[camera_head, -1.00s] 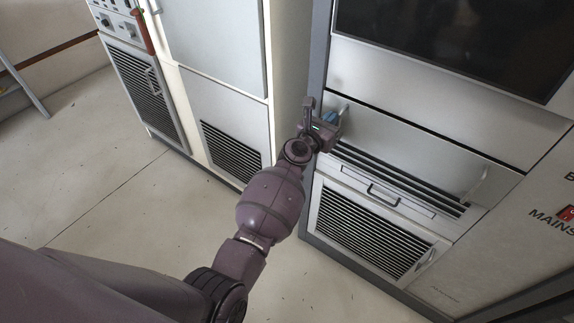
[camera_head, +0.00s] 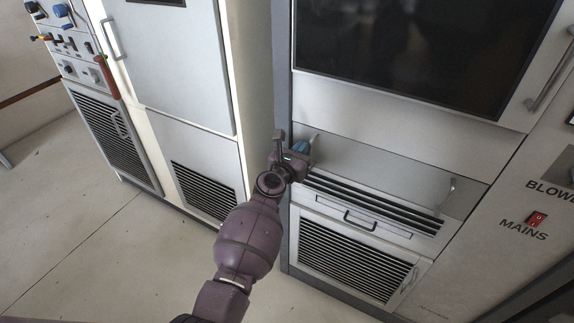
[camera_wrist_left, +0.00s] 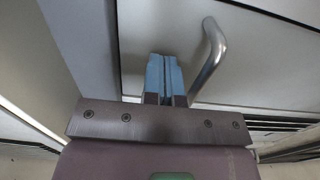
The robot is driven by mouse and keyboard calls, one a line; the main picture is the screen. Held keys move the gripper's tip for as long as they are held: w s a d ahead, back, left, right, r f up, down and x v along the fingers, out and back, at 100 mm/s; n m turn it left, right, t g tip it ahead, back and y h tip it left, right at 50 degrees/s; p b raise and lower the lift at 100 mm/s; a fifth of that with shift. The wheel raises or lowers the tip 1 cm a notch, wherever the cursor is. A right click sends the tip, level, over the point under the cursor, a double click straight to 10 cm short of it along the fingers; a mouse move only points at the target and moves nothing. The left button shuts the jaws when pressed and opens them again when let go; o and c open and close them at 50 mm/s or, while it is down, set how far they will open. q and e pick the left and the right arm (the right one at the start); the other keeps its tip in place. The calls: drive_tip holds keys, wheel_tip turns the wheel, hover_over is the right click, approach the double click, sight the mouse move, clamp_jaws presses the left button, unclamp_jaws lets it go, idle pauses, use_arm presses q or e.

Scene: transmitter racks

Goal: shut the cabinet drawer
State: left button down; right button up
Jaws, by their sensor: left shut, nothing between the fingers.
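The cabinet drawer has a plain grey front (camera_head: 400,165) below the rack's dark screen, with a metal handle at each end. The right handle (camera_head: 453,186) is clear in the head view; the left handle (camera_wrist_left: 211,58) is clear in the left wrist view. My left gripper (camera_head: 301,147) is at the drawer's left end, its blue fingers together and empty. In the left wrist view the fingertips (camera_wrist_left: 164,75) point at the front, just left of the handle. I cannot tell whether they touch it, or whether the drawer is flush. My right gripper is not in view.
Below the drawer are a slotted vent, a narrow panel with a black handle (camera_head: 360,219) and a louvred grille (camera_head: 350,258). The dark screen (camera_head: 420,55) is above. Another cabinet (camera_head: 175,75) stands left. The floor (camera_head: 90,240) at lower left is clear.

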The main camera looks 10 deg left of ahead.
use_arm(q)
drive_tip(key=p+v, duration=0.2)
drive_tip(key=v, duration=0.8)
drive_tip(key=shift+s+f, duration=0.1)
drive_tip(key=shift+s, duration=0.05)
